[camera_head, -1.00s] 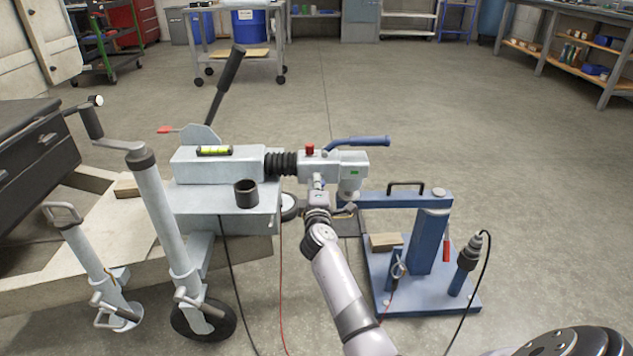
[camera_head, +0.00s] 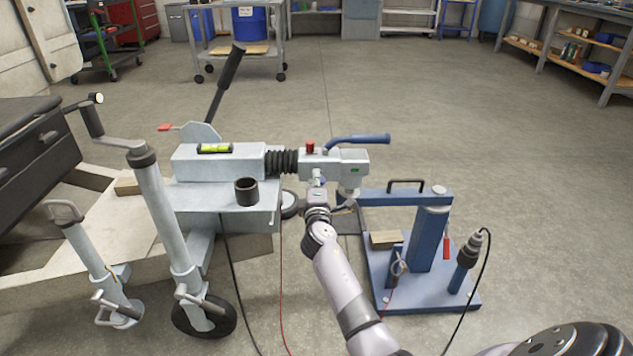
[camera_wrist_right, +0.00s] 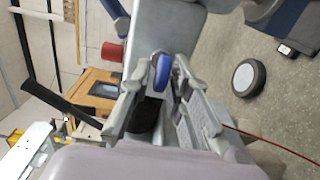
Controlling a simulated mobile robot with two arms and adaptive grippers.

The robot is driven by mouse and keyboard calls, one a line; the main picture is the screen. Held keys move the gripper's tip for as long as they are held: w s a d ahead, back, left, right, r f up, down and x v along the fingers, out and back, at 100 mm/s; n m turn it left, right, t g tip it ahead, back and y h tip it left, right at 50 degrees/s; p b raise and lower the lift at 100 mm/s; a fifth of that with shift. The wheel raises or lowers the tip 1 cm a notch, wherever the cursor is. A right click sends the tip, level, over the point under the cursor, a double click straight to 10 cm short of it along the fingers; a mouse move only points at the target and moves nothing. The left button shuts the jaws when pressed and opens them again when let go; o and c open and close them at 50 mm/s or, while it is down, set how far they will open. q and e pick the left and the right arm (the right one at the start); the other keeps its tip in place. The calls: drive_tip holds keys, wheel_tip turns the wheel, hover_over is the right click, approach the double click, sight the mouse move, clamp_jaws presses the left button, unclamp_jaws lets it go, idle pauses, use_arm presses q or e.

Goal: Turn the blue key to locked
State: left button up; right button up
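The blue key (camera_wrist_right: 162,72) shows in the right wrist view as a rounded blue grip on the grey coupler head (camera_wrist_right: 170,25). My right gripper (camera_wrist_right: 163,80) has one finger on each side of the key, with narrow gaps between the fingers and the key, so it looks open around it. In the head view my right gripper (camera_head: 318,203) is just below the coupler head (camera_head: 320,163), and the key is hidden there. I cannot read the key's angle against any lock mark. My left gripper is not in view.
A blue handle (camera_head: 358,139) and a red knob (camera_head: 310,148) are on top of the coupler. A blue stand (camera_head: 425,240) with a ball arm is on the right. A crank jack (camera_head: 165,220) stands on the left. A red cable (camera_head: 283,290) hangs to the floor.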

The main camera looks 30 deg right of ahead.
drive_tip(key=shift+o, duration=0.8)
drive_tip(key=v, duration=1.2)
drive_tip(key=shift+a, duration=0.1)
